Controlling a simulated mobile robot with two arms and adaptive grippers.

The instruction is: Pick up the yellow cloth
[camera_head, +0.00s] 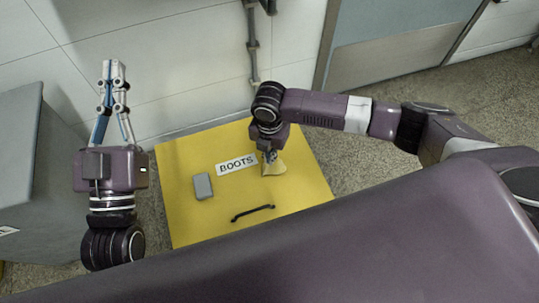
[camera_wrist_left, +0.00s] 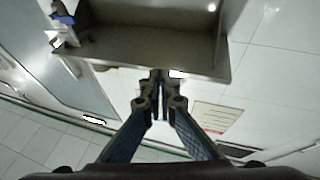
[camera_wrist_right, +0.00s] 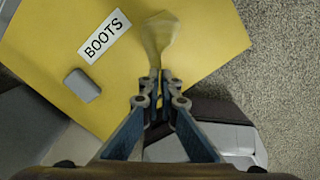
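The pale yellow cloth (camera_head: 274,168) is above the yellow box top, right of the white BOOTS label. My right gripper (camera_head: 269,157) points down at it. In the right wrist view the cloth (camera_wrist_right: 160,40) narrows to the fingertips (camera_wrist_right: 157,76), which are closed on its end, and it fans out beyond them. Whether its far edge touches the box top is unclear. My left gripper (camera_head: 113,68) is raised at the left, away from the box, empty, with its fingertips together; they also meet in the left wrist view (camera_wrist_left: 159,76).
The yellow box top (camera_head: 185,222) bears the BOOTS label (camera_head: 236,164), a grey block (camera_head: 203,186) and a black handle (camera_head: 252,212). A grey cabinet (camera_head: 40,170) stands at the left. A wall with a pipe (camera_head: 252,45) and a door (camera_head: 390,50) lie behind. Speckled floor is free at the right.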

